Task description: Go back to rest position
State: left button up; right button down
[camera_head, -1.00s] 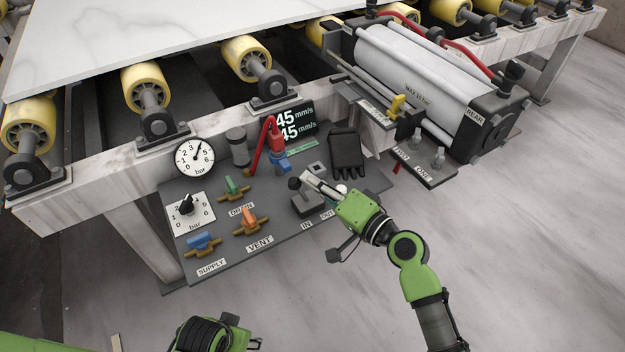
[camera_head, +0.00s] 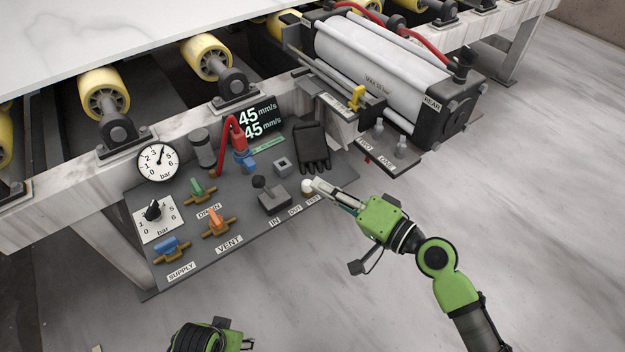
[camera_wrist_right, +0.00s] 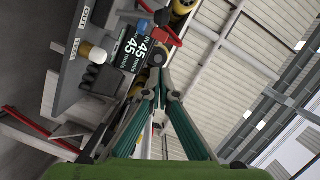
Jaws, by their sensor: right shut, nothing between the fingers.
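My right gripper (camera_head: 320,185) is at the right edge of the grey control panel (camera_head: 190,262), pointing left. Its fingertips appear beside the white round knob (camera_head: 307,186); whether they touch it I cannot tell in the head view. In the right wrist view its two fingers (camera_wrist_right: 161,75) come together with nothing between them, and the white knob (camera_wrist_right: 97,54) is apart, to the left. The black lever (camera_head: 261,184) on its grey block stands free of the gripper. My left gripper (camera_head: 246,341) is at the bottom edge, partly cut off; its fingers are unclear.
The panel carries a blue (camera_head: 168,248), an orange (camera_head: 215,221) and a green valve (camera_head: 198,189), a gauge (camera_head: 158,162), a red-handled lever (camera_head: 238,135) and a black glove (camera_head: 312,148). The floor (camera_head: 530,200) at right is clear.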

dwell(0.5)
